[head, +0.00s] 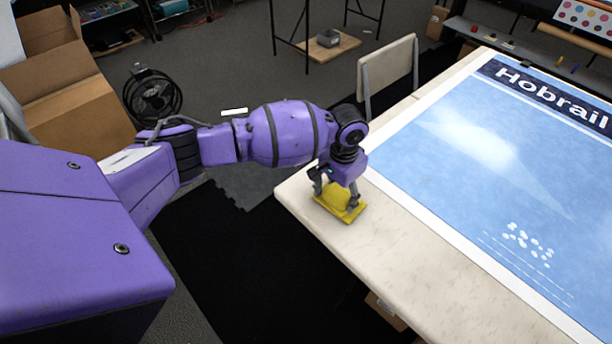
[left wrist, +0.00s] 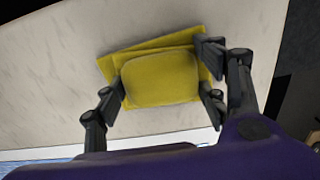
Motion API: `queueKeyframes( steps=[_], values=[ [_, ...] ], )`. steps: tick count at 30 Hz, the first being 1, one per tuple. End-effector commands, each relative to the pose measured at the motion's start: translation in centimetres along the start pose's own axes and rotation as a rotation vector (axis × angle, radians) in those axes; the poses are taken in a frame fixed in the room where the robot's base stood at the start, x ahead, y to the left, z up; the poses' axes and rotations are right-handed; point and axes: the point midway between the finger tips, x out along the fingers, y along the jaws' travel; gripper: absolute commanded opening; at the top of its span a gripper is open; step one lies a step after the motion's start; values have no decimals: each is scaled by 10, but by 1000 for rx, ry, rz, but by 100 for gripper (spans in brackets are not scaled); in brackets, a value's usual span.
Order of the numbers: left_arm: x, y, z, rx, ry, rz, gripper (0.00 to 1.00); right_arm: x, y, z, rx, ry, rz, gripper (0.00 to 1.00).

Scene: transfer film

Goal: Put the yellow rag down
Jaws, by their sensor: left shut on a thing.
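The yellow rag (head: 340,201) is a folded, padded piece at the near left corner of the pale table (head: 395,262). My left gripper (head: 337,190) is above it, pointing down, with its fingers on the rag. In the left wrist view the rag (left wrist: 160,75) lies between the fingers of my left gripper (left wrist: 165,88), which are shut on its two sides. The rag is at the tabletop; I cannot tell whether its whole underside touches. My right gripper does not show.
A blue printed sheet (head: 500,170) headed "Hobrail" covers much of the table. A chair (head: 388,68) stands behind the table. An open cardboard box (head: 70,95) and a black fan (head: 152,95) are on the floor at left. Bare tabletop lies along the near edge.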

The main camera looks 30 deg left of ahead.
Motion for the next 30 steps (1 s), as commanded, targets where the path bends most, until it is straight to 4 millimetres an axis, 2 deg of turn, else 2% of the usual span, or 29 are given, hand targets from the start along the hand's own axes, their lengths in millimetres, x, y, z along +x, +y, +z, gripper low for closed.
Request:
queueKeyframes(
  steps=[6,7,11,23,26,30],
  values=[
    [1,0,-2,1,4,-1,41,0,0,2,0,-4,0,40],
    [1,0,-2,2,4,-1,67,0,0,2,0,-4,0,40],
    [1,0,-2,2,4,-1,84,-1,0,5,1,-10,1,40],
    [-3,0,-2,1,5,-2,85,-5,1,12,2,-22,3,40],
    [-15,0,-3,1,7,-2,85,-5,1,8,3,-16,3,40],
    [-45,0,-4,3,10,-3,85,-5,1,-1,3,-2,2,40]
  ],
)
